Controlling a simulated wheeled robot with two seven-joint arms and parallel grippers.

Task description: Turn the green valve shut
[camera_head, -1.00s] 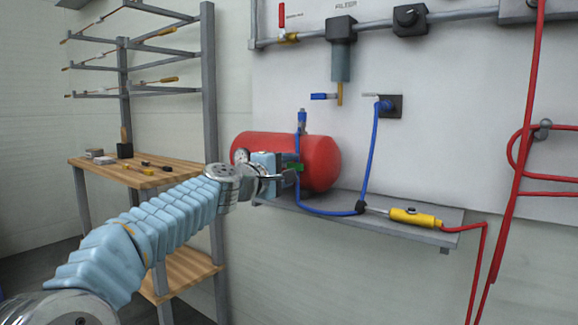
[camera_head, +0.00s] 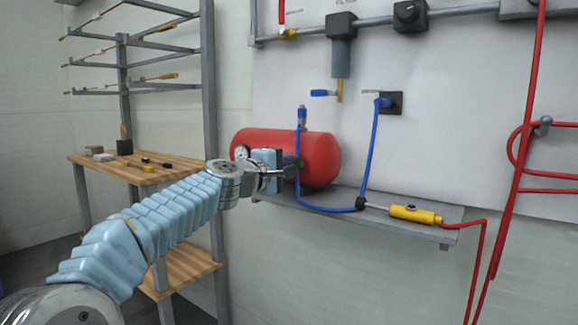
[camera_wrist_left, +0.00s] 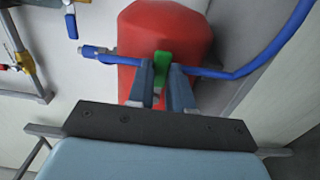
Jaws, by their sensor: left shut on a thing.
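The green valve (camera_wrist_left: 162,60) is a small green handle at the end of the red tank (camera_head: 318,160), beside the blue hose. My left gripper (camera_wrist_left: 164,84) is shut on it, with one finger on each side of the handle in the left wrist view. My right gripper is in neither view.
The blue hose (camera_head: 327,209) loops from the tank to a wall fitting (camera_head: 385,103). A yellow-handled tool (camera_head: 412,214) lies on the grey shelf (camera_head: 450,215). A wooden bench (camera_head: 170,174) stands left; red hoses (camera_head: 520,180) hang right.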

